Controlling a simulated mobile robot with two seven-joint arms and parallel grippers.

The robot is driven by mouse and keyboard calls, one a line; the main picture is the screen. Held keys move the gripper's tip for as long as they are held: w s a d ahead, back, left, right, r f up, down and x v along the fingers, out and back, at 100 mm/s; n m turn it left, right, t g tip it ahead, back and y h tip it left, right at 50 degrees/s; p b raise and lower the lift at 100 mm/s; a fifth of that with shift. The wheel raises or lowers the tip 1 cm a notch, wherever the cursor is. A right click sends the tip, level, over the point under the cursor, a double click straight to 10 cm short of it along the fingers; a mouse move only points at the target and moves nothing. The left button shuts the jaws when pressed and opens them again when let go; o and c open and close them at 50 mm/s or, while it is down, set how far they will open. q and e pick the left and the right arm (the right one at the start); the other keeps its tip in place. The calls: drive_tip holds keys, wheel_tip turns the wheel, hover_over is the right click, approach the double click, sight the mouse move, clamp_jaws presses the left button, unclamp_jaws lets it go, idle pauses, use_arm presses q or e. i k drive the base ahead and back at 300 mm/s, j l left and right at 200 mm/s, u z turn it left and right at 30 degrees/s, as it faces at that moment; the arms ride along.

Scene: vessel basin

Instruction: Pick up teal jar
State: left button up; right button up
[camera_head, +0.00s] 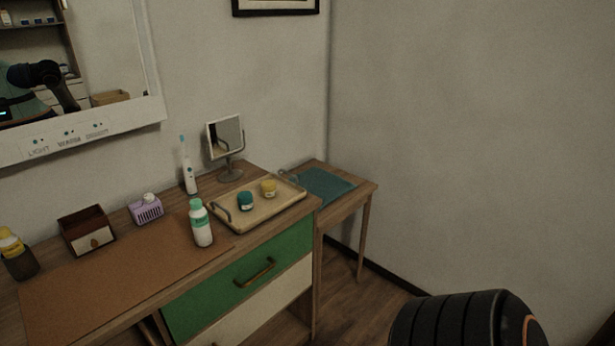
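The teal jar (245,201) is a small, dark teal, squat pot. It stands upright in the left half of a beige tray (285,206) on the wooden dresser. A small yellow jar (268,188) stands to its right in the same tray, apart from it. Neither of my grippers shows in the view. Only a dark, ribbed part of my own body shows at the bottom right, well away from the tray.
A white bottle with a green cap (202,226) stands just left of the tray, in front. A round-footed mirror (226,143) and an electric toothbrush (188,172) stand behind. A side table with a teal mat (323,186) is at right. Bare floor lies beyond the dresser's right end.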

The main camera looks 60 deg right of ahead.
sight(245, 198)
drive_tip(key=z, duration=0.45)
drive_tip(key=k+z, duration=0.15)
drive_tip(key=z, duration=0.3)
drive_tip(key=l+z, duration=0.1)
drive_tip(key=z, duration=0.35)
drive_tip(key=u, duration=0.8)
drive_tip(key=l+u, duration=0.35)
drive_tip(key=u, duration=0.15)
drive_tip(key=l+u, duration=0.7)
drive_tip(key=l, duration=0.15)
drive_tip(key=k+l+u, duration=0.25)
drive_tip(key=l, duration=0.15)
drive_tip(key=k+l, duration=0.1)
drive_tip(key=l, duration=0.25)
drive_tip(key=l+u, duration=0.15)
drive_tip(key=l, duration=0.25)
drive_tip(key=k+l, duration=0.2)
drive_tip(key=l, duration=0.15)
drive_tip(key=k+l+u, duration=0.15)
drive_tip(key=l, duration=0.55)
drive_tip(key=k+u, duration=0.05)
